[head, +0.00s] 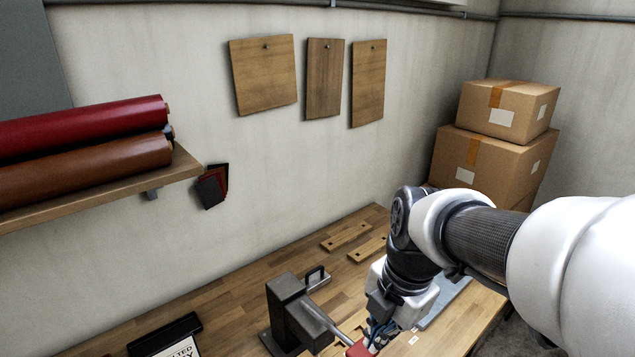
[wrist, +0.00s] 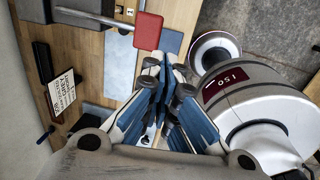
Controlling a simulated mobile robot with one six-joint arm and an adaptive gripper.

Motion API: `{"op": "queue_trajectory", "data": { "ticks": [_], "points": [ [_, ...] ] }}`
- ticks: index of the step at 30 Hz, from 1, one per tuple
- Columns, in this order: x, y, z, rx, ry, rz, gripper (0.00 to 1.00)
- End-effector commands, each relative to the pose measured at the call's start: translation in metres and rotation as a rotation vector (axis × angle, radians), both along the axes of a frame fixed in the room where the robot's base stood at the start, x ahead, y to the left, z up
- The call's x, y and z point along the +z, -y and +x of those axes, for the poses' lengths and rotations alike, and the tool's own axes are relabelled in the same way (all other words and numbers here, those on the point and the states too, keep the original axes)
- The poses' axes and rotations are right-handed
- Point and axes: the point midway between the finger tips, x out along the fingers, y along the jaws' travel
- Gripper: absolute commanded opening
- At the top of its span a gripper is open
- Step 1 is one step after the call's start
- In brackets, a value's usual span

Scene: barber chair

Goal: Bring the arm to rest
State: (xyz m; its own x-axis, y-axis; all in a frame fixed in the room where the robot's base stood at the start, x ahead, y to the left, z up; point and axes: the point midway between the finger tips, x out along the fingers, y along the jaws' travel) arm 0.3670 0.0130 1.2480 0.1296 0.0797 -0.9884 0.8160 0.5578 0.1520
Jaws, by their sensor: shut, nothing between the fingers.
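My arm reaches in from the right in the head view, over the wooden workbench (head: 230,312). My gripper (head: 378,335) points down near the bench's front side, close to a red pad (head: 357,349). In the wrist view my gripper (wrist: 167,62) has its blue-padded fingers shut with nothing between them. The red pad (wrist: 148,30) shows just beyond the fingertips, at the end of a metal rod. I cannot tell how far apart they are in height.
A dark press-like tool (head: 292,310) stands on the bench. A sign (head: 182,348) is at lower left. Wooden strips (head: 345,236) lie at the back. Cardboard boxes (head: 485,160) are stacked right. A shelf (head: 185,168) holds red and brown rolls. Space above the bench's left part is clear.

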Motion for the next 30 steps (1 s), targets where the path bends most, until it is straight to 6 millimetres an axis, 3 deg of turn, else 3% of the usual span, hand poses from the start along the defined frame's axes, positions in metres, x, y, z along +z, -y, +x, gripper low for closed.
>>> {"op": "queue_trajectory", "data": {
  "ticks": [5,13,21,25,30],
  "points": [
    [0.002,0.001,-0.017,-0.249,0.018,0.027,0.0],
    [0.0,0.006,-0.063,-0.97,0.063,0.156,0.0],
    [-0.013,0.011,-0.105,-1.671,0.088,0.364,0.0],
    [-0.021,0.013,-0.119,-1.914,0.085,0.455,0.0],
    [-0.025,0.014,-0.127,-2.075,0.079,0.522,0.0]
  ]
}}
